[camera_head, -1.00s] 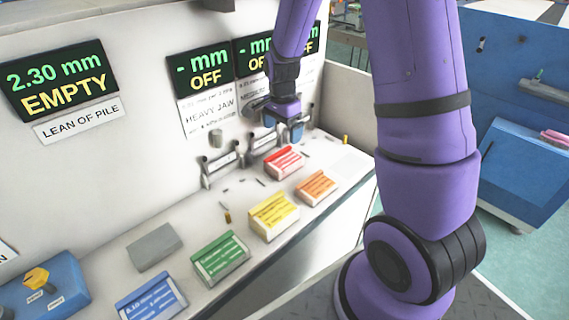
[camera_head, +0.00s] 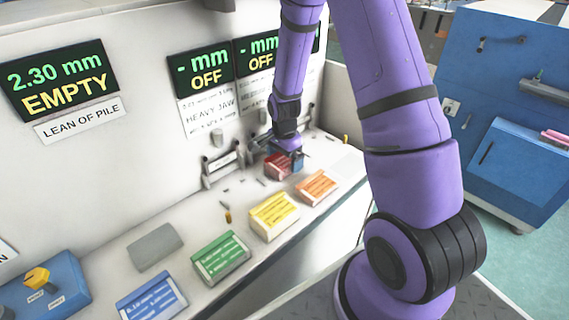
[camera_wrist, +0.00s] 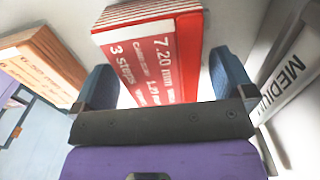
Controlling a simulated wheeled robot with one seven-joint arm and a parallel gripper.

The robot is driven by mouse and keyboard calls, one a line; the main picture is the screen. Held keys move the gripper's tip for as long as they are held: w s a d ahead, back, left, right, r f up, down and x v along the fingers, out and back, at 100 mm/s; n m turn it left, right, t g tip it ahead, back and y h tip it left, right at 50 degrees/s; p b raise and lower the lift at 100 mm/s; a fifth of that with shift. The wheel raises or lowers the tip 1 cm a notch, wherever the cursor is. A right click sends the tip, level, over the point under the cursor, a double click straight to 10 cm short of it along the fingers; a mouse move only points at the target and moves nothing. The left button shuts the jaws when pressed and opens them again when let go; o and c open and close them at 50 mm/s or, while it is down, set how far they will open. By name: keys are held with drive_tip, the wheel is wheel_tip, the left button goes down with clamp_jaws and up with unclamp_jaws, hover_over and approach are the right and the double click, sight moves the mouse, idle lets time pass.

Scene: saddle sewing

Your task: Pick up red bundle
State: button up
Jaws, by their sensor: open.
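The red bundle (camera_head: 277,168) lies on the white bench at the back of the row of coloured bundles. In the wrist view the red bundle (camera_wrist: 160,62) shows white print reading 7.20 mm and 3 steps, and a striped edge. My gripper (camera_head: 290,160) is over it in the head view and partly covers it. In the wrist view my gripper (camera_wrist: 165,85) is open, with one blue finger on each side of the red bundle. There is a gap at the right finger; whether the left finger touches cannot be told.
An orange bundle (camera_head: 316,187) lies close by, also seen left of the left finger in the wrist view (camera_wrist: 45,62). Yellow (camera_head: 274,216) and green (camera_head: 220,257) bundles lie nearer.

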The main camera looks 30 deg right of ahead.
drive_tip(key=shift+f, duration=0.1)
drive_tip(key=c, duration=1.1)
